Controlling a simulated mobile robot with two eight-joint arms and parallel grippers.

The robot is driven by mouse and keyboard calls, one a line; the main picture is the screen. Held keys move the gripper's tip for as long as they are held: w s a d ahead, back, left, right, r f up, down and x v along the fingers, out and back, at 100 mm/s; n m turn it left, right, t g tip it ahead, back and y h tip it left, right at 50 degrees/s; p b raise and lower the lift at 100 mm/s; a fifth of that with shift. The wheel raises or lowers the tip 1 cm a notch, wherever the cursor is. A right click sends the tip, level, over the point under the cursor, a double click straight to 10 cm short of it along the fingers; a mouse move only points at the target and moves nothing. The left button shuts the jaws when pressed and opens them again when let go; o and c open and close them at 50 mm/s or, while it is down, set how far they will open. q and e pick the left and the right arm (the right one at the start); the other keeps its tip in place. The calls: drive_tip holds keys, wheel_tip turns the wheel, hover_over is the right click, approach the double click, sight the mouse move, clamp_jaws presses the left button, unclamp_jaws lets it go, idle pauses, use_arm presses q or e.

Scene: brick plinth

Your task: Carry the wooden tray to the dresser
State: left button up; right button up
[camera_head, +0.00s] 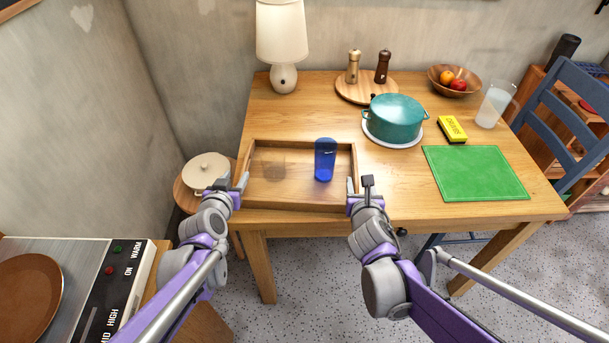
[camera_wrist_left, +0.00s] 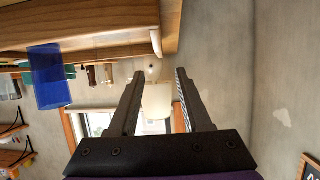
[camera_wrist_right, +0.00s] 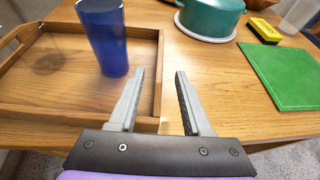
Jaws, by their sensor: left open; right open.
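The wooden tray (camera_head: 290,204) lies flat on the table near its front left edge. A blue cup (camera_head: 325,160) stands upright in its right half; it also shows in the left wrist view (camera_wrist_left: 48,78). My left gripper (camera_head: 241,183) is open beside the tray's left end; I cannot tell if the wall lies between its fingers. My right gripper (camera_head: 359,187) is open at the tray's right end. In the right wrist view, the tray's right wall (camera_wrist_right: 160,70) appears between the fingers (camera_wrist_right: 159,72), with no visible grip. No dresser is clearly identifiable.
A blue chair (camera_head: 565,110) stands right.

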sight(245, 162)
use_arm(q)
drive_tip(key=x, duration=1)
drive_tip(key=shift+w+f, duration=0.2)
drive_tip(key=shift+w, duration=0.05)
use_arm(e)
drive_tip(key=x, duration=1)
drive_tip(key=shift+w+f, duration=0.25)
drive_tip(key=shift+w, duration=0.05)
use_arm(q)
drive_tip(key=shift+c, duration=0.3)
use_arm(e)
drive_tip(key=shift+c, duration=0.3)
use_arm(q)
clamp_jaws()
use_arm(e)
clamp_jaws()
